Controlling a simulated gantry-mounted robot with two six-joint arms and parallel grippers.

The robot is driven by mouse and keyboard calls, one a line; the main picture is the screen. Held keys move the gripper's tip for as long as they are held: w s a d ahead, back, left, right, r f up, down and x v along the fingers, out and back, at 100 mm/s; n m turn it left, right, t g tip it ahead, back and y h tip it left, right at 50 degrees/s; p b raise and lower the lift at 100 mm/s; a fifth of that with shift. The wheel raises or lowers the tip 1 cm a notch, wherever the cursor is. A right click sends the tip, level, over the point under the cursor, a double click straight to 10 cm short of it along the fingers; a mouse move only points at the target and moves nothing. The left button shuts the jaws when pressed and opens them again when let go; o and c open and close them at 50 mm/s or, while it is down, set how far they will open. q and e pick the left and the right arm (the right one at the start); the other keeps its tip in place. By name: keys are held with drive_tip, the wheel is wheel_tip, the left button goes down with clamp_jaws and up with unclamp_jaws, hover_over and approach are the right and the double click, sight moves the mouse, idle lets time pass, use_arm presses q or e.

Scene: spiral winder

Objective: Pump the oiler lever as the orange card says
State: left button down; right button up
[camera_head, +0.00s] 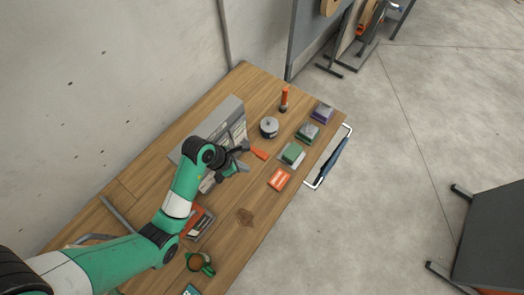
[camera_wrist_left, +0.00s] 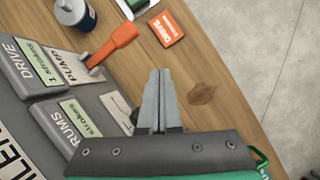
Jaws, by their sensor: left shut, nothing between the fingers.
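The grey oiler box (camera_head: 222,122) stands on the wooden table near the wall; its labelled plates (camera_wrist_left: 48,62) show in the left wrist view, reading DRIVE and, partly cut off, RUMS, with small stroke counts. The orange oiler lever (camera_head: 259,153) sticks out beside the word PUMP; in the left wrist view the lever (camera_wrist_left: 113,45) slants up to the right. The orange card (camera_head: 279,178) lies flat on the table and reads DRIVE in the left wrist view (camera_wrist_left: 166,30). My left gripper (camera_head: 244,167) is shut and empty, close to the lever but apart from it. My right gripper is out of view.
A grey-lidded can (camera_head: 269,128) and an orange-topped tool (camera_head: 284,98) stand behind the lever. Bare wood lies beside the card.

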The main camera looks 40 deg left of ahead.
use_arm(q)
drive_tip(key=s+d+r+b, duration=0.1)
drive_tip(key=s+d+r, duration=0.1)
drive_tip(key=s, duration=0.3)
drive_tip(key=shift+d+r+b, duration=0.35)
drive_tip(key=shift+d+b, duration=0.05)
drive_tip(key=shift+d, duration=0.3)
